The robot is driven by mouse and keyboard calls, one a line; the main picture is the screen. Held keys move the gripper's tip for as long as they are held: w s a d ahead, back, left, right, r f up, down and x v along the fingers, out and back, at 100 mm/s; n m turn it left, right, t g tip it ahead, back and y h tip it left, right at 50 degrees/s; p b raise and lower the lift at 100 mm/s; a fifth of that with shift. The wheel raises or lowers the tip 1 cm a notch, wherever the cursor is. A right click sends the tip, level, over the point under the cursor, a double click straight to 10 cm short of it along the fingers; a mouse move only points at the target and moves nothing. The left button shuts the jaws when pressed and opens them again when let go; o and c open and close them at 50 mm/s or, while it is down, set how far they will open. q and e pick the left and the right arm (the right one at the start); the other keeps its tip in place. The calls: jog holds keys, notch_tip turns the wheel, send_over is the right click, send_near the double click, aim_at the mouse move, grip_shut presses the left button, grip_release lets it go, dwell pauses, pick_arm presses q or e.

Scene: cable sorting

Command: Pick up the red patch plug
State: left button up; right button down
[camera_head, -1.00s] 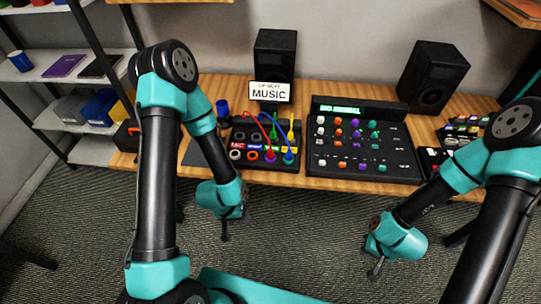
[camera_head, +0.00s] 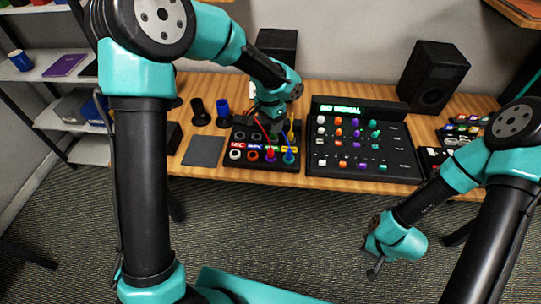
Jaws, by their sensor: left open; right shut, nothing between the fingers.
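The red patch plug (camera_head: 270,156) stands upright in the front row of the black patch board (camera_head: 238,163). A red cable (camera_head: 259,125) rises from it toward the back left. My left gripper (camera_head: 277,127) is open above the back part of the board, a little behind the red plug. Its fingers are small here, and the wrist hides the back row of plugs. I cannot tell whether the fingers touch a cable. My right gripper (camera_head: 374,273) is shut and empty, low over the floor in front of the table.
The mixer panel (camera_head: 410,172) with coloured knobs lies to the right. Black (camera_head: 200,112) and blue (camera_head: 222,113) cylinders stand behind a grey pad (camera_head: 203,151). Speakers stand at the back.

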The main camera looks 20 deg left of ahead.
pick_arm(q)
jog(key=shift+w+r, duration=0.2)
jog(key=shift+r, duration=0.4)
jog(key=shift+w+r, duration=0.15)
jog(key=shift+r, duration=0.4)
send_near(271, 150)
notch_tip(271, 150, down, 5)
jog(key=shift+d+f, duration=0.15)
jog(key=shift+f, duration=0.1)
jog(key=shift+f, duration=2.6)
jog(key=c, duration=1)
